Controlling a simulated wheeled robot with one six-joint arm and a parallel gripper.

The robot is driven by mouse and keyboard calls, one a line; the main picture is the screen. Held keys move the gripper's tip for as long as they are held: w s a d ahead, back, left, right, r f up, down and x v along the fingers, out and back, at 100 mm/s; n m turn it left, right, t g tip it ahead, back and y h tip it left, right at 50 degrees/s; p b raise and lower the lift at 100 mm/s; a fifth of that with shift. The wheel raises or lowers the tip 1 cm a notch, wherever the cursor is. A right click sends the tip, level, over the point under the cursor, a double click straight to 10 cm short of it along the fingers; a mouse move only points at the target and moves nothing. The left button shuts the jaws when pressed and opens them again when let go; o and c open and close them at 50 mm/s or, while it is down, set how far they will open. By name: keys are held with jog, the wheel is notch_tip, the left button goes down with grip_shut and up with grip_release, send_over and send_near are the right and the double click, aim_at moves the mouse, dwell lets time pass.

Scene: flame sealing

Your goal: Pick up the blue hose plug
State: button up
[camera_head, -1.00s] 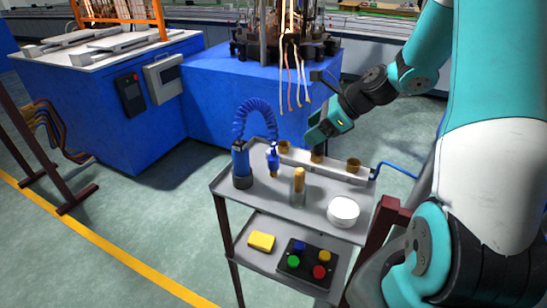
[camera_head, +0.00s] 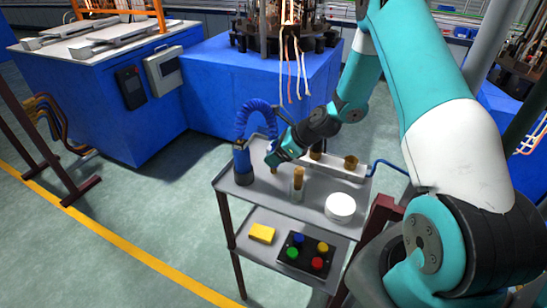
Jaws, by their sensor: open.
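The blue coiled hose (camera_head: 257,107) arches up from a dark-blue cylinder (camera_head: 243,163) at the left end of the cart's top shelf. Its far end drops behind my gripper (camera_head: 273,164), which is at the plug's place. The blue hose plug is mostly hidden by the gripper; a small brass tip (camera_head: 274,171) shows just below it. My gripper is open, tilted down to the left. I cannot tell whether the jaws are around the plug or only beside it.
The grey cart shelf (camera_head: 262,192) holds a brass-topped cylinder (camera_head: 298,180), a white round container (camera_head: 340,207) and brass cups (camera_head: 351,162) on a rail. The lower shelf has a yellow block (camera_head: 261,233) and a button box (camera_head: 308,252). A blue machine (camera_head: 205,85) stands behind.

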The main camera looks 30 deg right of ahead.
jog(key=shift+x, duration=1.3)
jog(key=c, duration=1.1)
jog(key=shift+o, duration=0.2)
jog(key=shift+r, duration=0.1)
